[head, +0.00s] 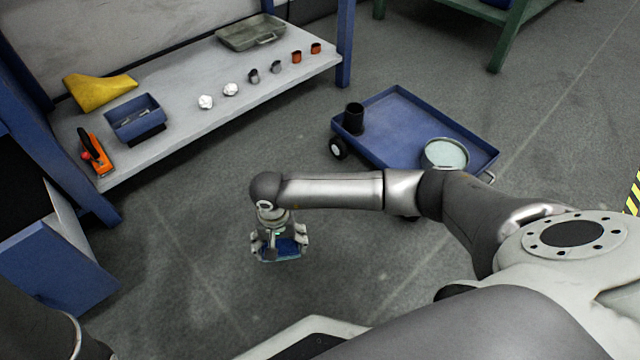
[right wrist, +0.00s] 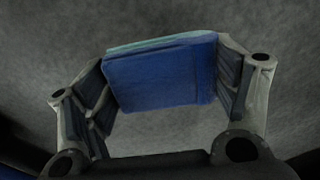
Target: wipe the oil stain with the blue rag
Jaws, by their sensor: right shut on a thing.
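My right gripper (head: 280,246) is shut on the blue rag (head: 285,250), which it holds above the grey floor. In the right wrist view the rag (right wrist: 160,75) is a folded blue block with a pale teal top edge, between the two fingers of the gripper (right wrist: 165,90). No oil stain stands out clearly in either view; the floor under the gripper is partly hidden by the gripper and rag. My left gripper is not in view.
A blue cart (head: 385,131) with a black cup (head: 354,118) and a round pale container (head: 445,155) stands right of the workbench (head: 185,150). The bench holds a yellow cloth (head: 98,92), a blue bin (head: 135,119) and an orange tool (head: 95,153). Open floor surrounds the gripper.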

